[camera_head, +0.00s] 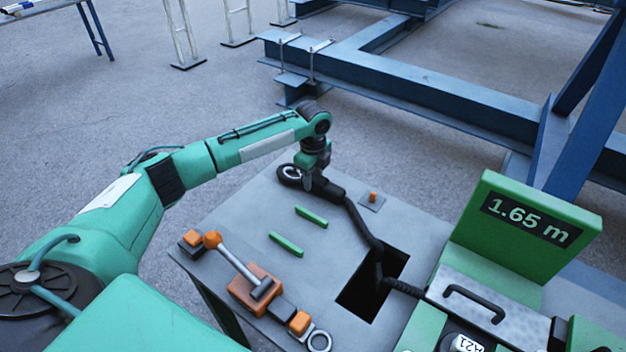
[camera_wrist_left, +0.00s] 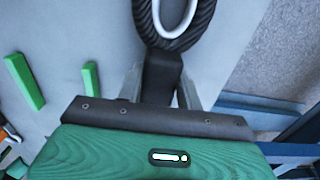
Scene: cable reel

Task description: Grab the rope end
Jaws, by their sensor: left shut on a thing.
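The black rope (camera_head: 362,226) runs from a dark rectangular opening in the grey table to its end. The rope end (camera_head: 292,176) is a black loop with a pale metal eye and a thick dark sleeve. It lies at the table's far edge. My left gripper (camera_head: 312,182) is over the sleeve, pointing down. In the left wrist view, the loop (camera_wrist_left: 178,38) shows beyond the fingers, and my left gripper (camera_wrist_left: 162,92) is shut on the dark sleeve between its two grey fingers. My right gripper is not in view.
The grey table (camera_head: 240,205) carries two green bars (camera_head: 311,217), an orange-handled lever clamp (camera_head: 250,285) and a small orange peg (camera_head: 373,197). A green box with a "1.65 m" display (camera_head: 530,222) stands at right. Blue steel beams (camera_head: 420,90) lie beyond the table.

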